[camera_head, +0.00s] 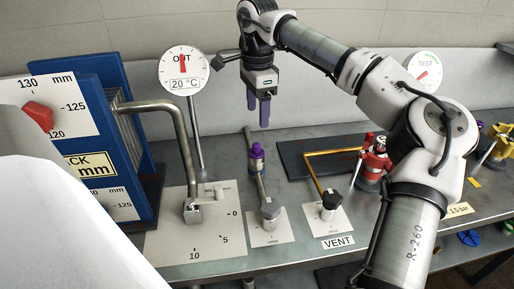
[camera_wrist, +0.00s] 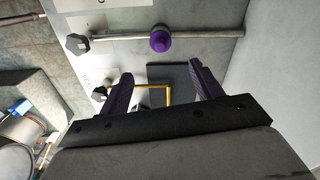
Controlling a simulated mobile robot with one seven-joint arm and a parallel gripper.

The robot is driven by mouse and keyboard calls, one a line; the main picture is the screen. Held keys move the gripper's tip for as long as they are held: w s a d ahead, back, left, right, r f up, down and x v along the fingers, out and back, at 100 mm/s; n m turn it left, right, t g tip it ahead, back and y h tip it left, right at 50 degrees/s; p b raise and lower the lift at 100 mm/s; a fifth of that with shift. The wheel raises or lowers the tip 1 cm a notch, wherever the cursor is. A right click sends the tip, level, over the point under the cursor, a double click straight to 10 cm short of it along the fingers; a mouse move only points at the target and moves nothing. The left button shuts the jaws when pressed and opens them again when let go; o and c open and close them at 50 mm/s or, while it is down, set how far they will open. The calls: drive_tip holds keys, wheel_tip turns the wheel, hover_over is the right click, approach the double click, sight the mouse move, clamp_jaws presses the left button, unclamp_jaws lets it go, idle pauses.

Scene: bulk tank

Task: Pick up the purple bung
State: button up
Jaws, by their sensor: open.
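The purple bung (camera_head: 257,152) sits upright on a thin grey pipe that runs along the bench, behind a dark knob. In the wrist view the bung (camera_wrist: 160,38) appears as a round purple top, beyond and between my fingertips. My gripper (camera_head: 258,112) hangs with its fingers pointing down, above the bung in the picture and apart from it. Its two purple fingers (camera_wrist: 161,72) are spread wide with nothing between them.
A valve with a dark knob (camera_head: 270,208) stands in front of the bung. A bent brass pipe (camera_head: 313,170) is to its right, with a red fitting (camera_head: 375,158) beyond. A dial on a post (camera_head: 184,70) and a thick bent pipe (camera_head: 180,125) stand left.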

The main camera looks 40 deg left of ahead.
hover_over(257, 144)
wheel_tip(257, 144, down, 6)
drive_tip(key=shift+r+p, duration=0.1)
drive_tip(key=shift+p, duration=0.25)
drive_tip(key=shift+f+p, duration=0.95)
drive_tip(key=shift+f, duration=1.7)
drive_tip(key=c, duration=1.1)
drive_tip(key=shift+o, duration=0.2)
drive_tip(key=shift+r, duration=0.1)
